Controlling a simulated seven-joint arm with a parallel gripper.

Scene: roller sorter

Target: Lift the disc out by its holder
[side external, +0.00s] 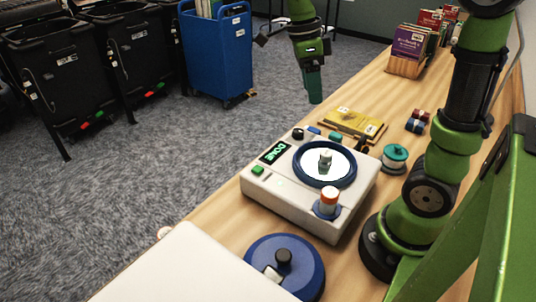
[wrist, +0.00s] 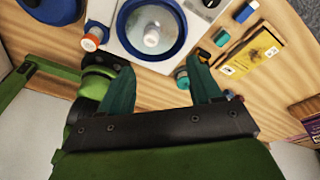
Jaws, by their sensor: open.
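The white disc (side external: 339,161) lies inside the blue ring (side external: 299,172) on top of the white machine (side external: 262,191). A grey-green holder (side external: 325,160) stands upright at its middle. In the wrist view the disc (wrist: 137,22) and holder (wrist: 151,36) are near the top, ahead of my fingers. My gripper (side external: 314,98) hangs above and behind the machine in the side view, clear of it. In the wrist view my gripper (wrist: 160,66) has its two teal fingers spread apart with nothing between them. The machine's display (side external: 273,152) reads "DONE".
An orange-capped white bottle (side external: 329,200) stands at the machine's corner. A blue round lid (side external: 303,268) with a black knob lies in front. A teal-topped spool (side external: 395,156), a yellow booklet (side external: 345,122) and small red and blue items (side external: 417,121) lie nearby. Space above the disc is clear.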

